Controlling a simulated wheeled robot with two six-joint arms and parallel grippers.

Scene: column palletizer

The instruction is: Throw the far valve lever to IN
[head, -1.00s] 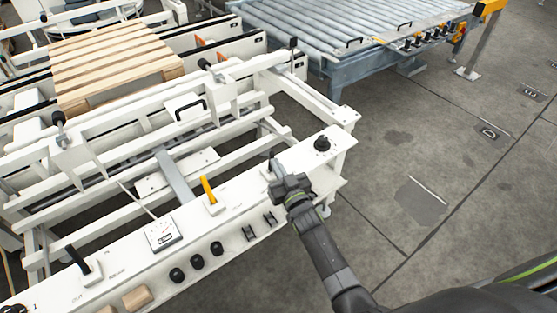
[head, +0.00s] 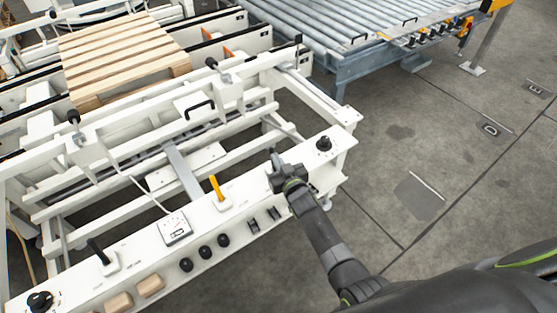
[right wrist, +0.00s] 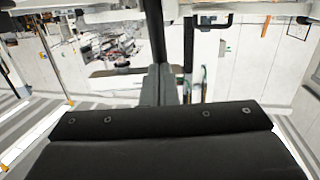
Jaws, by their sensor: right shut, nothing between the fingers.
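A long white control panel (head: 75,284) carries a row of levers. A black lever (head: 98,251) stands at its near left part and a yellow lever (head: 216,187) near its middle. My right gripper (head: 277,165) is shut and empty at the panel's far right part, just above its top face. It covers what stands there, so a third lever and its label are hidden or cannot be told apart from the fingers. In the right wrist view a dark upright bar (right wrist: 155,30) rises close by the grey fingers; I cannot tell whether they touch. My left gripper is not in view.
A round black knob (head: 324,143) sits just right of my right gripper. Behind are white frame rails, a wooden pallet (head: 120,55) and a roller conveyor (head: 310,25). Floor at right is clear.

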